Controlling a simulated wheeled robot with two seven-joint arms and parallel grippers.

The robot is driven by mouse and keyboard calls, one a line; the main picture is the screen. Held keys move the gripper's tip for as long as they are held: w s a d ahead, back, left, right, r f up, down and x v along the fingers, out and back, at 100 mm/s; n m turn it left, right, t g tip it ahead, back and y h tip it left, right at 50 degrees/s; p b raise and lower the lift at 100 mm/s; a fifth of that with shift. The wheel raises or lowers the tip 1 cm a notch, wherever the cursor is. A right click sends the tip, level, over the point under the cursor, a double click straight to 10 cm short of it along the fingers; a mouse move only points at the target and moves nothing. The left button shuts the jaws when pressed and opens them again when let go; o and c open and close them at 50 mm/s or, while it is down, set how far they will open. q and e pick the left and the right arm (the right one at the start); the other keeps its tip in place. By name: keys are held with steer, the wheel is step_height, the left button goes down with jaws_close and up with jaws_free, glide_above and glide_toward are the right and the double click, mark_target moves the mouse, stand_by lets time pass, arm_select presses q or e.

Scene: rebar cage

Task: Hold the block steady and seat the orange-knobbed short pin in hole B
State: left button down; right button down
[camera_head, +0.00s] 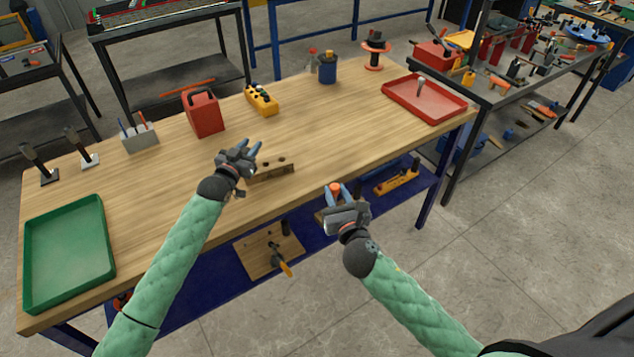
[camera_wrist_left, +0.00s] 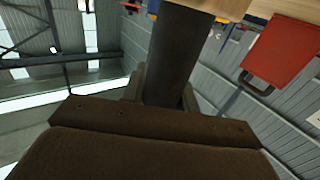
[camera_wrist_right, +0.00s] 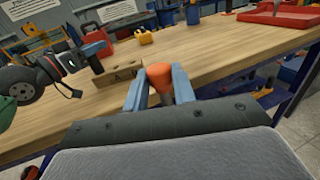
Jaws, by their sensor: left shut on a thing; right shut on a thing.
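The wooden block (camera_head: 272,172) with dark holes in its top lies near the table's front edge; its hole letters are too small to read. It also shows in the right wrist view (camera_wrist_right: 118,73). My left gripper (camera_head: 246,152) is shut on the block at its left end; a dark shape (camera_wrist_left: 178,55) fills the space between its fingers in the left wrist view. My right gripper (camera_head: 341,194) is shut on the orange-knobbed pin (camera_wrist_right: 160,78), right of the block and apart from it, around the table's front edge. The pin's lower part is mostly hidden.
A green tray (camera_head: 108,262) stands at the left and a red tray (camera_head: 455,107) at the right. A red canister (camera_head: 204,112), a yellow holder (camera_head: 262,99) and a blue pot (camera_head: 327,71) stand behind. The tabletop between block and red tray is clear.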

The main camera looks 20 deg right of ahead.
steer(key=w+a+r, duration=0.3)
steer(key=w+r, duration=0.4)
steer(key=r, duration=0.1)
steer(key=w+a+r, duration=0.4)
steer(key=w+r, duration=0.3)
steer(key=r, duration=0.1)
steer(key=m+h, duration=0.1)
steer(key=h, duration=0.1)
glide_above(283, 163)
step_height(283, 163, down, 8)
steer(key=shift+w+f, duration=0.1)
steer(key=shift+f, duration=2.75)
steer(key=shift+f, duration=2.1)
steer(key=c, duration=1.1)
jaws_free()
